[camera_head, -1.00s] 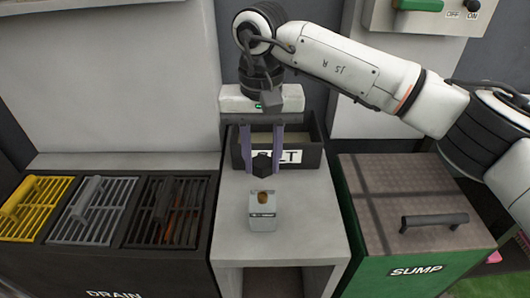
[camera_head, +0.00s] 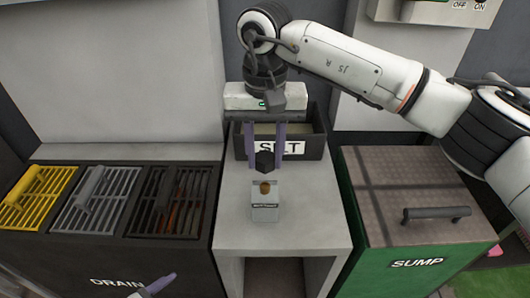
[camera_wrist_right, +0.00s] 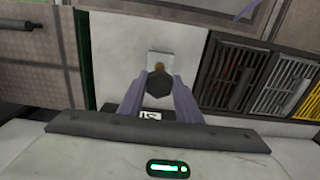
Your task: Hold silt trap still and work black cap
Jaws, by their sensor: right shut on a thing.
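The silt trap (camera_head: 265,203) is a small grey box with a round brown opening on top. It stands on the light grey bench, and in the right wrist view it (camera_wrist_right: 158,58) shows just beyond my fingertips. My right gripper (camera_head: 265,157) is shut on the black cap (camera_head: 265,164), between its purple fingers. The cap also shows in the right wrist view (camera_wrist_right: 159,85). It is apart from the trap, above and behind its opening. A purple finger of my left gripper (camera_head: 158,284) shows at the bottom edge, left of the bench; its jaws are mostly out of frame.
A dark bin (camera_head: 312,147) with a partly covered label stands behind the cap. Left is the drain unit (camera_head: 60,262) with yellow, grey and dark grates. Right is the green sump box (camera_head: 375,250) with a handled lid. The bench front around the trap is clear.

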